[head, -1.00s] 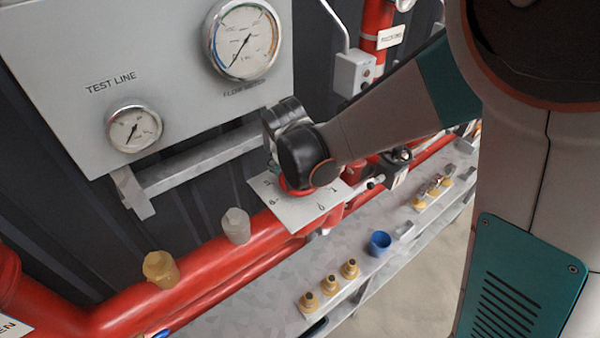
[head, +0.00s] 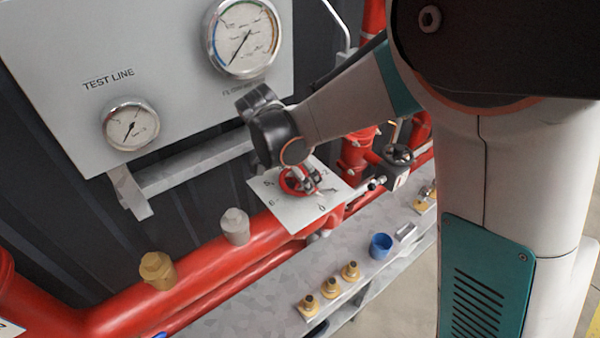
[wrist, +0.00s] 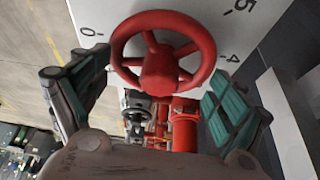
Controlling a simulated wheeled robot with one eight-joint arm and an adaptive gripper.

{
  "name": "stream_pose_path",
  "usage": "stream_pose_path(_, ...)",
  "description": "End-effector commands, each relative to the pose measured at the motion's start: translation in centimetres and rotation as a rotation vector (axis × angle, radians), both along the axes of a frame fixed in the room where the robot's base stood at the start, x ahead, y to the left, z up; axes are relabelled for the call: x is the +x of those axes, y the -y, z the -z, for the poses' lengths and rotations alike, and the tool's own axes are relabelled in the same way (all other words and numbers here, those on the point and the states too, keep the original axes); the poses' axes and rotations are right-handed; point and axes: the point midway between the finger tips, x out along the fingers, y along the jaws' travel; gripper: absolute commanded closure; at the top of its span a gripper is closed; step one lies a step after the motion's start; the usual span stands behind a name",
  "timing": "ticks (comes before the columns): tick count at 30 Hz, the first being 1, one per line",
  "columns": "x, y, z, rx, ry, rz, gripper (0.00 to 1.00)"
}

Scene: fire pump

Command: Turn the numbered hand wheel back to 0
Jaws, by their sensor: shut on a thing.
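The hand wheel (head: 287,182) is red and sits on a white numbered plate (head: 296,217) above the red pipe. In the wrist view the wheel (wrist: 160,70) fills the middle, with its spokes and hub facing me. My gripper (head: 305,180) is shut on the wheel, with one dark green finger on each side of its rim. In the wrist view a 0 shows on the plate (wrist: 93,12) left of the wheel, and 5 and 4 show to its right. My fingers partly hide the wheel in the head view. I cannot make out a pointer mark.
A grey panel with a large gauge (head: 242,40) and a small gauge (head: 130,125) stands behind, with a bracket rail (head: 195,163) below. Brass fittings and a blue cup (head: 381,246) sit on the lower shelf. A dark valve wheel (head: 398,155) is right of the plate.

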Motion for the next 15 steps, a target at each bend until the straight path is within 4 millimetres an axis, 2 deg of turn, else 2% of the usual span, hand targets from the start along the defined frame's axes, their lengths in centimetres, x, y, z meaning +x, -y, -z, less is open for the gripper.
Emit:
stream_pose_path(11,-0.23,0.06,0.29,0.000,-0.006,0.045,0.39)
stream_pose_path(15,-0.10,0.01,0.36,0.000,-0.006,0.161,0.40)
